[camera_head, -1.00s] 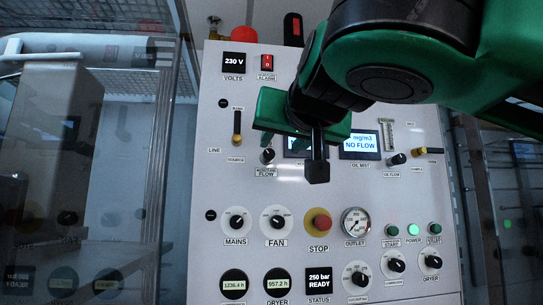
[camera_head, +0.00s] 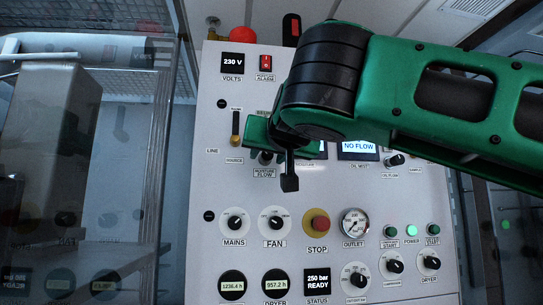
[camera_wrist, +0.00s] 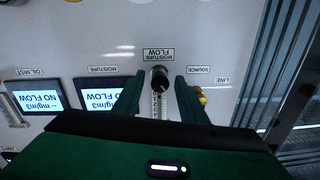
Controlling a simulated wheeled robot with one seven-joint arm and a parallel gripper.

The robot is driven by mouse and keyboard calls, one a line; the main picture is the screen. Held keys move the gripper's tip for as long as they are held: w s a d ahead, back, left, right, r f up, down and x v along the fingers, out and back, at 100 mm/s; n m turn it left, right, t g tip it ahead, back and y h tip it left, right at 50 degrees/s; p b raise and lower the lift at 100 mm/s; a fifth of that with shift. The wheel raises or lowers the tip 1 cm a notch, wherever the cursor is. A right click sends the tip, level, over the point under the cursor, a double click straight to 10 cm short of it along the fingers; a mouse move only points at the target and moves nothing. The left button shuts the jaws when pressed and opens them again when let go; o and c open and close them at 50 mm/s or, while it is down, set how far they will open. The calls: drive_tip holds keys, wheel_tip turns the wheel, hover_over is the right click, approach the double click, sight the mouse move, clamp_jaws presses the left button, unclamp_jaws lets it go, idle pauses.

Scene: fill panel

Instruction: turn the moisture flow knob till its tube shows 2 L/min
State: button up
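The moisture flow knob (camera_wrist: 160,78) is black and round, above its "MOISTURE FLOW" label in the head view; the wrist view shows the panel upside down. In the head view the knob (camera_head: 266,158) is partly covered by my gripper (camera_head: 280,171). In the wrist view my gripper (camera_wrist: 160,85) is open, with one finger on each side of the knob and gaps between. Contact is not visible. The moisture tube (camera_wrist: 157,106) is a pale scaled strip between the fingers. Its reading cannot be made out, and my arm hides it in the head view.
The yellow source valve (camera_wrist: 202,97) sits close beside one finger. The oil flow knob (camera_head: 395,160) and NO FLOW display (camera_head: 358,147) are to the right. The red stop button (camera_head: 317,222) and the fan knob (camera_head: 276,223) are below.

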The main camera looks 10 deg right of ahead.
clamp_jaws()
drive_tip(key=shift+d, duration=0.2)
drive_tip(key=shift+a, duration=0.1)
drive_tip(key=shift+n, duration=0.3)
drive_tip(key=n, duration=0.2)
drive_tip(key=shift+n, duration=0.4)
drive_tip(key=n, duration=0.3)
drive_tip(key=shift+n, duration=0.4)
drive_tip(key=n, duration=0.6)
drive_tip(key=shift+a+r+h, duration=0.1)
drive_tip(key=shift+h, duration=0.2)
drive_tip(key=shift+n, duration=0.3)
drive_tip(key=shift+a, duration=0.1)
